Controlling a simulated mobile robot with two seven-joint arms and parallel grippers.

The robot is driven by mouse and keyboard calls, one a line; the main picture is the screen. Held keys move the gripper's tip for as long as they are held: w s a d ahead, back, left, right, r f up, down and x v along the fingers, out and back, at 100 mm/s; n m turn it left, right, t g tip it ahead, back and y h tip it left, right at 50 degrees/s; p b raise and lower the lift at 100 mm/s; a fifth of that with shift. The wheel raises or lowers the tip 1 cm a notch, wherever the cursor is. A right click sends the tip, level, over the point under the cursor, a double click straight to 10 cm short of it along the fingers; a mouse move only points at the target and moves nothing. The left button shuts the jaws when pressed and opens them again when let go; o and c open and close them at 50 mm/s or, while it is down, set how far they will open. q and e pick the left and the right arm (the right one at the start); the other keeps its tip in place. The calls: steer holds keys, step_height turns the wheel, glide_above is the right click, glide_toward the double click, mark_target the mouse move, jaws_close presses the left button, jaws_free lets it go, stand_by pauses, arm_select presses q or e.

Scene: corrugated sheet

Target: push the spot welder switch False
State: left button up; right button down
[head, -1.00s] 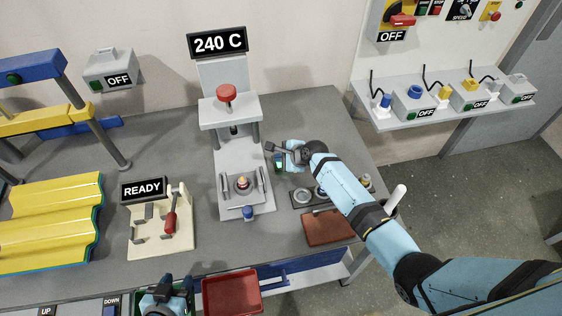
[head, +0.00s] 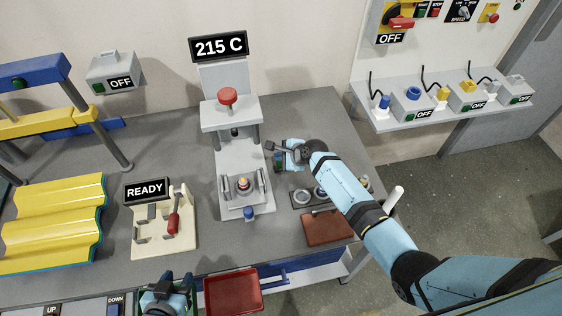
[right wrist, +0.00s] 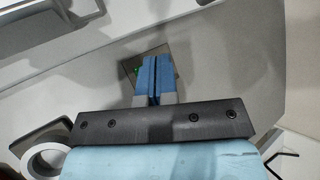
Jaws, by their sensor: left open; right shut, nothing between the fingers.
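My right gripper (head: 283,158) is shut and empty, low beside the right side of a grey press-like machine (head: 231,165). In the right wrist view its blue fingers (right wrist: 154,68) are together over a small grey plate or box (right wrist: 168,60). A green light (right wrist: 133,72) shows just left of the fingertips. The fingers hide much of the plate, and I cannot tell whether they touch it. Nothing is labelled spot welder. The machine's sign (head: 218,47) reads 215 C, and a small part glows orange on its base. My left gripper (head: 166,298) is open at the bottom edge.
A sign (head: 146,189) reading READY stands on a clamp fixture with a red handle. Yellow corrugated sheet (head: 50,222) lies at left. A red tray (head: 233,291), brown block (head: 328,228) and ringed holder (head: 303,196) are near the front. Wall-side switch boxes (head: 411,97) read OFF.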

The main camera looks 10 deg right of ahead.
step_height(320, 180, up, 4)
steer(key=p, duration=0.3)
steer(key=shift+f+p, duration=0.15)
steer(key=shift+p, duration=0.25)
step_height(320, 180, up, 2)
steer(key=shift+r+p, duration=0.15)
steer(key=shift+p, duration=0.2)
steer(key=shift+s, duration=0.1)
